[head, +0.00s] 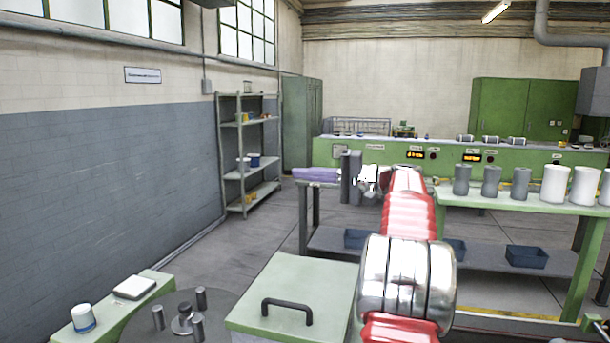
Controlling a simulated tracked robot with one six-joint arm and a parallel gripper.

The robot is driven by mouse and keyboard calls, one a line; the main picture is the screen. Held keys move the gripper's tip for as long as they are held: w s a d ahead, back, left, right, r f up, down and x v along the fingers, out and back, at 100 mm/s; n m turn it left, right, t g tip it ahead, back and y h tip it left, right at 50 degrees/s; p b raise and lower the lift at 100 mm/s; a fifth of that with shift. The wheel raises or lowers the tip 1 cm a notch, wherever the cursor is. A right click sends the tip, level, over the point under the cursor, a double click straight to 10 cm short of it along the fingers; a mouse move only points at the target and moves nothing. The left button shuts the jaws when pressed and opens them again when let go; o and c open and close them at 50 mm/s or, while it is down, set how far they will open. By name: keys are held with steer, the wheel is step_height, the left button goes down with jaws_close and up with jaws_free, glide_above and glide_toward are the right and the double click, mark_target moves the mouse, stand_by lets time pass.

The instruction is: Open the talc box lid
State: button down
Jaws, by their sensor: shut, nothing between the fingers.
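The talc box appears to be the pale green box (245,322) at the bottom centre. Its flat green lid (300,277) lies level on top and looks closed. A black bar handle (287,309) stands up from the lid near its front edge. My gripper (297,174) is at the end of my red and silver arm, above and beyond the lid. Its purple fingers point left and are shut with nothing between them. The gripper is well apart from the handle. My arm hides the box's right side.
Left of the box are a round grey plate (160,302) with upright metal pegs and a green bench (65,333) with a white jar (82,317) and scale (134,287). A green table (480,203) with grey and white cylinders stands right. The floor (215,262) is open behind the box.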

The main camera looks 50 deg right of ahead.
steer(key=c, duration=2.5)
jaws_free()
steer(key=o, duration=0.7)
steer(key=v, duration=1.3)
steer(key=shift+s+d, duration=0.2)
steer(key=shift+s, duration=0.1)
steer(key=shift+c, duration=0.6)
